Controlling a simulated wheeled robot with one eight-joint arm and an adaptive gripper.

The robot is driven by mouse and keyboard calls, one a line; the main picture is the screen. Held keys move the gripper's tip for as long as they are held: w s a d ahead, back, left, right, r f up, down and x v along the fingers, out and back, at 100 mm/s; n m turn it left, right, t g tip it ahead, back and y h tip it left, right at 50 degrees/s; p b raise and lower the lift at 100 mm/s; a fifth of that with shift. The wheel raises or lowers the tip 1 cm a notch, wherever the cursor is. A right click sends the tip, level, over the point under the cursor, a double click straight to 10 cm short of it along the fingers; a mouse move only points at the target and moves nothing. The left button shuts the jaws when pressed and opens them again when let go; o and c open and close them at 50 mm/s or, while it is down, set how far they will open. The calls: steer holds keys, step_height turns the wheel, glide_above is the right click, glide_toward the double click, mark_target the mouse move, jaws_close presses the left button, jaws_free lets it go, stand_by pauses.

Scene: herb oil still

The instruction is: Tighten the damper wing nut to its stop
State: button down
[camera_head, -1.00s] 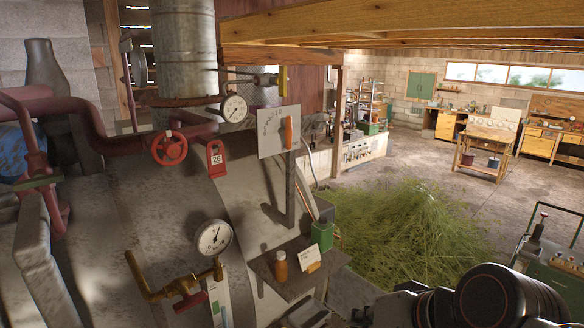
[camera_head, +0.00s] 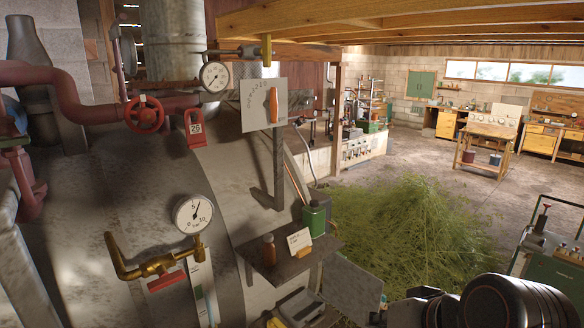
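A grey plate (camera_head: 252,119) with scale markings stands on an upright metal post beside the still, and an orange handle (camera_head: 273,104) is mounted on it. A horizontal rod with a brass-coloured end piece (camera_head: 266,49) runs above it. I cannot make out a wing nut clearly; it is too small or hidden. Dark rounded parts of my arm (camera_head: 514,303) show at the lower right, apart from the plate. My gripper's fingers are not visible.
The still (camera_head: 105,205) fills the left, with a red valve wheel (camera_head: 144,115), pressure gauge (camera_head: 194,213) and brass pipe (camera_head: 140,262). A small shelf (camera_head: 285,266) holds bottles and a card. A herb pile (camera_head: 410,225) covers the floor at centre right. Open floor lies behind it.

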steer(key=d+f+h+b, duration=0.1)
steer(key=d+f+b, duration=0.2)
steer(key=f+b, duration=1.2)
steer(key=d+f+n+h+b, duration=0.1)
steer(key=d+f+h+b, duration=0.1)
steer(key=f+b, duration=1.4)
step_height(320, 180, down, 6)
steer(key=shift+s+d, duration=0.45)
steer(key=c, duration=2.3)
jaws_free()
steer(key=shift+f, duration=0.25)
steer(key=o, duration=0.5)
steer(key=shift+d+f+b, duration=0.1)
steer(key=shift+b, duration=0.2)
steer(key=shift+c, duration=0.2)
steer(key=o, duration=0.3)
